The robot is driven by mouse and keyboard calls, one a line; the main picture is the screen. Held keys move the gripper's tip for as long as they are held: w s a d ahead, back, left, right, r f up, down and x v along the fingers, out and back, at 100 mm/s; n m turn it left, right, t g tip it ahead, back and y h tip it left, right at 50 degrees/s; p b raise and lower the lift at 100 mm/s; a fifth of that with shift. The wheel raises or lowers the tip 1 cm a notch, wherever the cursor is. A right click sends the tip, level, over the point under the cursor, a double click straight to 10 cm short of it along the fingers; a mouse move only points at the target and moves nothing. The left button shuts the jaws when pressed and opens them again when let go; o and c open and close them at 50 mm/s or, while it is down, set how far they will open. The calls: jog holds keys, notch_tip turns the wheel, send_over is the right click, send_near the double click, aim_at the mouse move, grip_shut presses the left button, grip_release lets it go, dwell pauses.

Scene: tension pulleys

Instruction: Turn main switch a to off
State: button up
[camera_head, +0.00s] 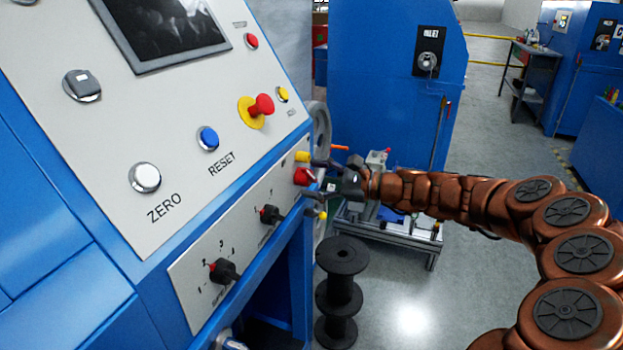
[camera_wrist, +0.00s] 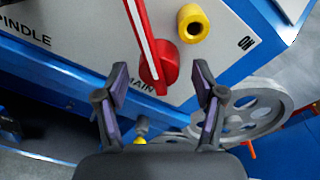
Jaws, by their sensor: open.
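The main switch is a red knob with a white line along its handle (camera_wrist: 158,68), on the lower grey panel of the blue machine. In the wrist view its handle runs from upper left to lower middle, and a partly covered label reading "AIN" is beside it. It also shows as a small red knob in the head view (camera_head: 303,177). My gripper (camera_wrist: 160,82) is open, with one finger on each side of the knob's lower end. I cannot tell whether the fingers touch it. In the head view my gripper (camera_head: 321,178) is close to the panel's right end.
A yellow round part (camera_wrist: 193,23) sits right of the knob, with an "ON" label (camera_wrist: 246,43) farther right. A grey handwheel (camera_wrist: 247,112) is at the right. Black selector knobs (camera_head: 223,271) are on the same panel.

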jog(key=v, duration=1.1)
jog(key=shift+a, duration=0.1)
jog(key=s+a+f+n+g+h, duration=0.25)
jog(key=s+a+n+g, duration=0.2)
jog(key=s, duration=0.65)
jog(key=s+a+f+n+g+h, duration=0.25)
jog(key=s+a+n, duration=0.35)
jog(key=s, duration=0.5)
jog(key=s+d+f+n+g+h, duration=0.1)
jog(key=s+d+f+n+h, duration=0.3)
jog(key=s+d, duration=0.5)
jog(key=s+d+f+n+g+h, duration=0.1)
jog(key=s+d+f+g+h, duration=0.1)
jog(key=s+d+f+h, duration=0.65)
notch_tip(320, 180, up, 21)
jog(key=s+a+t+y+p, duration=0.1)
jog(key=y+p, duration=0.1)
jog(key=p, duration=1.4)
jog(key=shift+s+a+t, duration=0.2)
jog(key=shift+a+t, duration=0.1)
